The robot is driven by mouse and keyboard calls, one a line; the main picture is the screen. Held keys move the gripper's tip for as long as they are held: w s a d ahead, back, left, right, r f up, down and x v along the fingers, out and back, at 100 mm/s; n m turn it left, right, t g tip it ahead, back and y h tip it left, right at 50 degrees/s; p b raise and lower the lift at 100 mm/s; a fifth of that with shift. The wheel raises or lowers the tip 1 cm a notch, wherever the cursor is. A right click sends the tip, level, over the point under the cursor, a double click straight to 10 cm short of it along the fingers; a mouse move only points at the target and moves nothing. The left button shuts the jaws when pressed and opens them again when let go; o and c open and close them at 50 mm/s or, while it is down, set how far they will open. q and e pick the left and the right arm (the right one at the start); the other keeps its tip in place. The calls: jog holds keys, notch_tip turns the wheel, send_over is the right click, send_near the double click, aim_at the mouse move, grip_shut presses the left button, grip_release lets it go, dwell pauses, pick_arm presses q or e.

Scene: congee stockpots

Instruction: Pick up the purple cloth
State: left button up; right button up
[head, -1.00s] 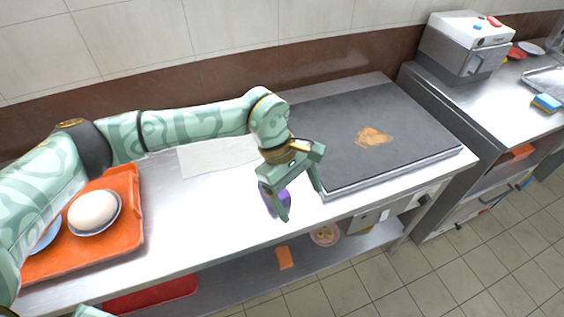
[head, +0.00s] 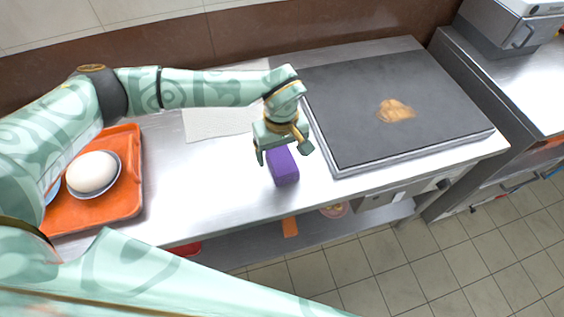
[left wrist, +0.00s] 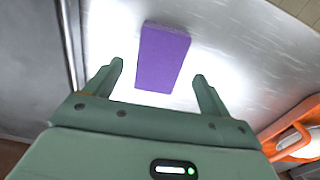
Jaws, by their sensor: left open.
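The purple cloth (head: 284,167) is a folded, block-like piece lying on the steel counter, left of the dark griddle. My left gripper (head: 285,152) is open above the cloth in the head view and hides part of its far end. In the left wrist view the cloth (left wrist: 162,57) lies beyond the fingertips, roughly between the lines of the two open fingers (left wrist: 158,75). Nothing is held between the fingers. My right gripper is not in view; a pale green arm part of mine crosses the bottom of the head view.
A dark griddle (head: 360,125) with a brown patch (head: 395,111) stands right of the cloth. An orange tray (head: 125,180) with a bowl of something white (head: 91,172) is at left. A white sheet (head: 215,123) lies behind. The counter (head: 200,200) around the cloth is mostly clear.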

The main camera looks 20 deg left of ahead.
aim_at(282, 158)
pick_arm(q)
notch_tip(282, 158, down, 5)
jog(key=shift+w+r+b, duration=0.1)
jog(key=shift+r+b, duration=0.05)
jog(key=shift+b, duration=0.4)
jog(key=shift+r, duration=0.1)
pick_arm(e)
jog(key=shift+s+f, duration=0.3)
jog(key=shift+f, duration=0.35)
pick_arm(q)
jog(key=c, duration=1.1)
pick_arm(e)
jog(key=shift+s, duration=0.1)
